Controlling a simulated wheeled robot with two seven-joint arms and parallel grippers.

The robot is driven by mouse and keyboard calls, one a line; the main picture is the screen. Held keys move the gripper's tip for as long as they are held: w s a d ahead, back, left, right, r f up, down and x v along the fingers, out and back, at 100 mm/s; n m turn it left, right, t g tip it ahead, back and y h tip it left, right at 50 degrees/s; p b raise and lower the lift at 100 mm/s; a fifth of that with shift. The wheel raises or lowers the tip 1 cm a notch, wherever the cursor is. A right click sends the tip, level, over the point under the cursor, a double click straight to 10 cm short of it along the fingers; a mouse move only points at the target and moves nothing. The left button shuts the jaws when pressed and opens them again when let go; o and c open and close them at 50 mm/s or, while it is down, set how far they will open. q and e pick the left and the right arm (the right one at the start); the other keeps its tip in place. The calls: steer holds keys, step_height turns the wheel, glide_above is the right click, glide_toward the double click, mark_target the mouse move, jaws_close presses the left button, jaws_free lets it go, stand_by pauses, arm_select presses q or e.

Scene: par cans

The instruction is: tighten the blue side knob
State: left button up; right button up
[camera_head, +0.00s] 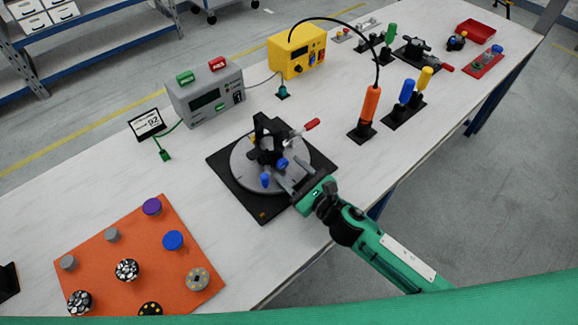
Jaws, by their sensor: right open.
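A round grey turntable (243,178) sits on a black square base plate (262,214) in the middle of the table. A black fixture (266,135) stands on it, with a red-tipped lever (312,124) at its right. Two blue knobs show on the fixture: one (282,162) on its right side, and one (266,180) lower at the front. My right gripper (287,180) comes in from the lower right, open, with its fingers close to both knobs. I cannot tell whether a finger touches either knob. My left gripper is not in view.
An orange mat (140,250) with several round caps lies at the lower left. A grey box (206,95) and a yellow box (297,50) stand behind the turntable. Orange, blue and yellow-handled tools (370,103) stand upright to its right. The table's front edge runs beneath my right arm.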

steer(key=shift+w+a, duration=0.4)
steer(key=shift+w, duration=0.15)
steer(key=c, duration=1)
